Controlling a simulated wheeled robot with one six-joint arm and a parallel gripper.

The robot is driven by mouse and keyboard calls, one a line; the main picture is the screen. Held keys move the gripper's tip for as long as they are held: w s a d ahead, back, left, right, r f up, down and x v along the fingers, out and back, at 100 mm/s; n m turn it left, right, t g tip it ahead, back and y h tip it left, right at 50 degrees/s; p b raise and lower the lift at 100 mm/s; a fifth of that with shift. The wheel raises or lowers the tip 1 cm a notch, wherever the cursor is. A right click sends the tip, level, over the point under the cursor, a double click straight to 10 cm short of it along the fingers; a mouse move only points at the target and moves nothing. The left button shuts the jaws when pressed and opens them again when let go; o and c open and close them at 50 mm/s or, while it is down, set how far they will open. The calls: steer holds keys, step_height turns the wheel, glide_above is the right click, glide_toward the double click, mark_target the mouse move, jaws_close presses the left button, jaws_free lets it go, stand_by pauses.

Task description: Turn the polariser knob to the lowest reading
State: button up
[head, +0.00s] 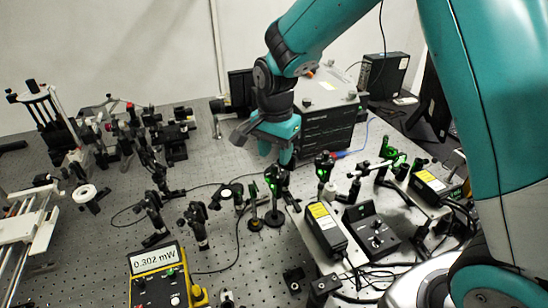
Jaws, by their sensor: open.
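My gripper (276,158) is teal and points down over the middle of the bench. It is open, with nothing seen between its fingers. Just below its fingertips stands a small dark post-mounted optic (271,180) with a green glint. I cannot tell for sure whether this is the polariser or where its knob is. Whether the fingers touch it is also unclear. The yellow power meter (158,277) at the front shows 0.302 mW on its display.
Other post-mounted optics (197,222) stand close by on the left. Two yellow-labelled black modules (324,228) and a black control box (371,236) sit at right among cables. A grey instrument (329,118) stands behind. Bare perforated bench (75,255) shows at front left.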

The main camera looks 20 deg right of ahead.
mark_target(275, 165)
steer(key=shift+f, duration=1.7)
jaws_close()
steer(key=n, duration=0.6)
steer(key=shift+n, duration=0.3)
steer(key=n, duration=0.3)
steer(key=shift+n+b, duration=0.3)
steer(key=shift+b, duration=0.1)
steer(key=shift+n, duration=1.9)
